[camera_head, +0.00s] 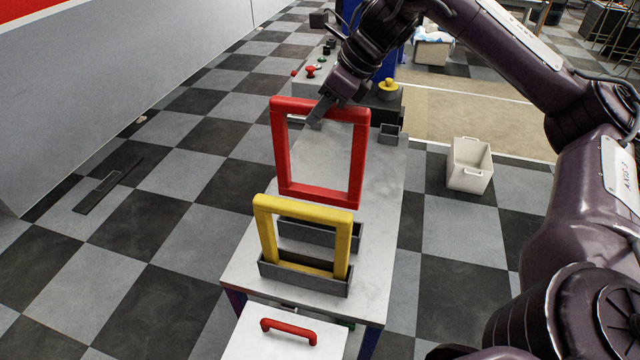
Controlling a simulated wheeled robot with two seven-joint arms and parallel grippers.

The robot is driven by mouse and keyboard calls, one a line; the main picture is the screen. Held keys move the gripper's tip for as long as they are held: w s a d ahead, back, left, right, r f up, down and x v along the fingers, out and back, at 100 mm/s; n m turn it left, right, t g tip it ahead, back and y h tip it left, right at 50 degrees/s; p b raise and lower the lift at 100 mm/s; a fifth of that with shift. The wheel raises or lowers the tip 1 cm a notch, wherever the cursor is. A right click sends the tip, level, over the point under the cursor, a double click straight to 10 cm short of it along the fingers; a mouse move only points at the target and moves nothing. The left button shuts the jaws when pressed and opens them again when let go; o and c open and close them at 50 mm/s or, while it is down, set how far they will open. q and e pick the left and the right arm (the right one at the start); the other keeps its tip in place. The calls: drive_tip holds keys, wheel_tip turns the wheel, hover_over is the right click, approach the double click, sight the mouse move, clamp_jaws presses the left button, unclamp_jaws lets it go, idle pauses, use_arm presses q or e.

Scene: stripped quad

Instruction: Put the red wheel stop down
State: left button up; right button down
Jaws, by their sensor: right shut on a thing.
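The red wheel stop is a red rectangular frame (281,150). It stands upright above the grey table (385,215), and I cannot tell whether its lower edge touches the table. My right gripper (318,113) is shut on the top bar of the red frame, coming from behind and above. A similar yellow frame (264,235) stands upright in a dark grey slotted holder (300,278) at the table's near end. A second dark holder (320,234) lies just behind it and looks empty. My left gripper is not in view.
Past the red frame are a panel with a red knob (310,71), a yellow knob (388,86) and a small grey box (389,134). A drawer with a red handle (289,331) juts out at the near end. A white bin (469,165) stands on the floor at right.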

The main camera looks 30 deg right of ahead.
wheel_tip(320, 180, down, 3)
drive_tip(key=p, duration=0.1)
hover_over(320, 191)
wheel_tip(320, 191, down, 5)
drive_tip(key=shift+w+f+p, duration=0.1)
drive_tip(key=shift+f+p, duration=0.5)
drive_tip(key=shift+f, duration=2.15)
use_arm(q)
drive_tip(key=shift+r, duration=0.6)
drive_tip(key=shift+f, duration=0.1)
use_arm(e)
drive_tip(key=shift+f, duration=0.1)
drive_tip(key=c, duration=1.6)
unclamp_jaws()
drive_tip(key=shift+f, duration=0.15)
drive_tip(key=o, duration=0.4)
drive_tip(key=shift+o, duration=0.2)
